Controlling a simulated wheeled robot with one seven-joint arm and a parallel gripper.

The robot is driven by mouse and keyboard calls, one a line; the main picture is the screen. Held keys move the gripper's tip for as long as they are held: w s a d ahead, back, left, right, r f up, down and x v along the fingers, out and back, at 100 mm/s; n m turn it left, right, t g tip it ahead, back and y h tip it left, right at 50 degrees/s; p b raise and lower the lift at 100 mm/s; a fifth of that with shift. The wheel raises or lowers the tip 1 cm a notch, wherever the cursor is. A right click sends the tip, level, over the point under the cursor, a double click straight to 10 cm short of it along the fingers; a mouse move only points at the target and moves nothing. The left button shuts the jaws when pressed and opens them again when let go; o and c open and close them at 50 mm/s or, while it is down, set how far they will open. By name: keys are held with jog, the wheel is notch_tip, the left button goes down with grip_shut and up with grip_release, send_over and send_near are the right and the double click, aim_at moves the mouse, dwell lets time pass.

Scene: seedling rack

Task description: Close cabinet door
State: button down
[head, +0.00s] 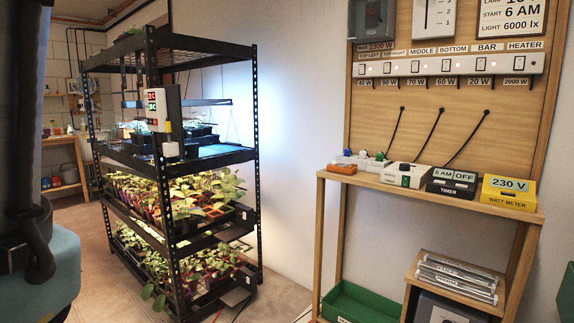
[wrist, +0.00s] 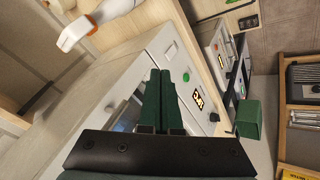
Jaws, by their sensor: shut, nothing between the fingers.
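In the wrist view, a pale grey cabinet-like unit (wrist: 108,78) lies under and ahead of my gripper. Its face has a dark window, partly covered by the gripper, a green button and a small lit display (wrist: 198,98). I cannot tell which panel is the door or whether it stands open. My gripper (wrist: 160,74) is shut and empty, its dark green fingers together over this face. Whether they touch it is unclear. Neither this unit nor my gripper can be made out in the head view.
A black rack (head: 257,120) with several seedling trays stands left of centre in the head view. A wooden bench (head: 440,199) holds a timer and a yellow watt meter (head: 508,192). A green crate (head: 360,303) sits below. In the wrist view, a green block (wrist: 248,118) lies right of my gripper.

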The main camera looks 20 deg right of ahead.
jog(key=s+d+b, duration=0.1)
jog(key=s+d, duration=0.2)
jog(key=s, duration=0.5)
jog(key=shift+s+r, duration=0.2)
jog(key=shift+s, duration=0.15)
